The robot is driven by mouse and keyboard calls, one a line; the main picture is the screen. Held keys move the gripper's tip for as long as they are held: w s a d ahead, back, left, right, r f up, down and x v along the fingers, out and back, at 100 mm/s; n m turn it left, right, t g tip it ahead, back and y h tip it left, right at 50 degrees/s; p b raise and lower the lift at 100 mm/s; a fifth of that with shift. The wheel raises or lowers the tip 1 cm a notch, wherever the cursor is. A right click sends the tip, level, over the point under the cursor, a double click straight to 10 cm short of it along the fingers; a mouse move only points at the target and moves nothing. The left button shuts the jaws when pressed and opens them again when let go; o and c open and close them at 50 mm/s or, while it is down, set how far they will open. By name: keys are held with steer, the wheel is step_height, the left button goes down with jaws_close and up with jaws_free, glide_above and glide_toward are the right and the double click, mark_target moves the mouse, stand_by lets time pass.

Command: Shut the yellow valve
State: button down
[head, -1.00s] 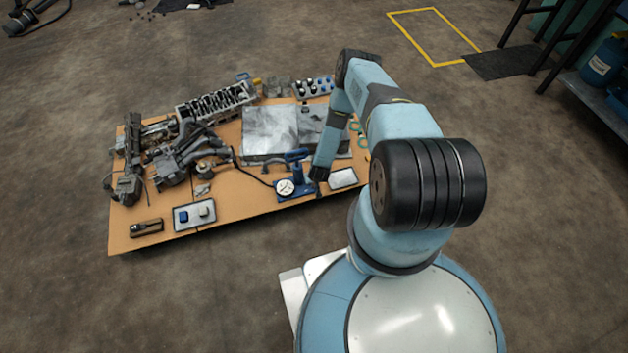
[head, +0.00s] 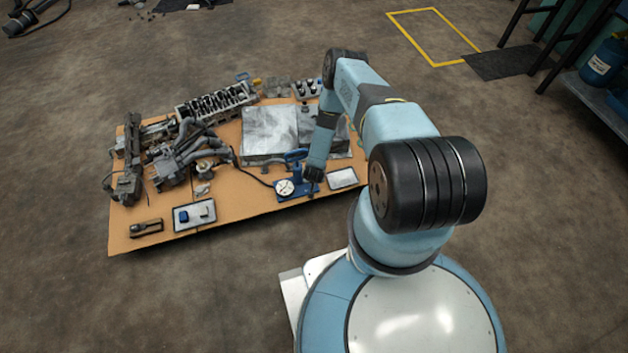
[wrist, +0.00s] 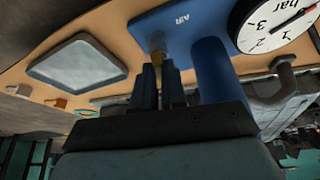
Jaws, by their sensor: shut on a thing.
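The yellow valve (wrist: 157,44) shows in the wrist view as a small yellow piece on the blue base of a pump (wrist: 185,22). My gripper (wrist: 158,68) has its two dark fingers close together at the valve, shut on it, and the fingers hide part of it. The valve's exact angle cannot be told. A round white gauge (wrist: 268,22) sits on the pump. In the head view the blue pump (head: 297,197) stands at the table's front edge, with my gripper (head: 313,178) at its right side. The valve is too small to make out there.
A metal tray (head: 342,178) lies right of the pump, and another tray (head: 194,215) with small parts lies to the left. A grey metal block (head: 270,132) lies behind. Engine parts (head: 185,155) crowd the table's left. A dark hose runs left from the pump.

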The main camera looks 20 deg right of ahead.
steer(key=m+h, duration=0.1)
steer(key=m, duration=0.2)
steer(key=m+h, duration=0.1)
steer(key=m, duration=0.2)
steer(key=shift+w+a+g, duration=0.1)
steer(key=shift+a+g, duration=0.05)
steer(key=shift+g, duration=0.25)
steer(key=shift+m, duration=0.3)
steer(key=c, duration=1.2)
jaws_free()
steer(key=v, duration=1.3)
steer(key=shift+a+r, duration=0.25)
steer(key=shift+r, duration=0.05)
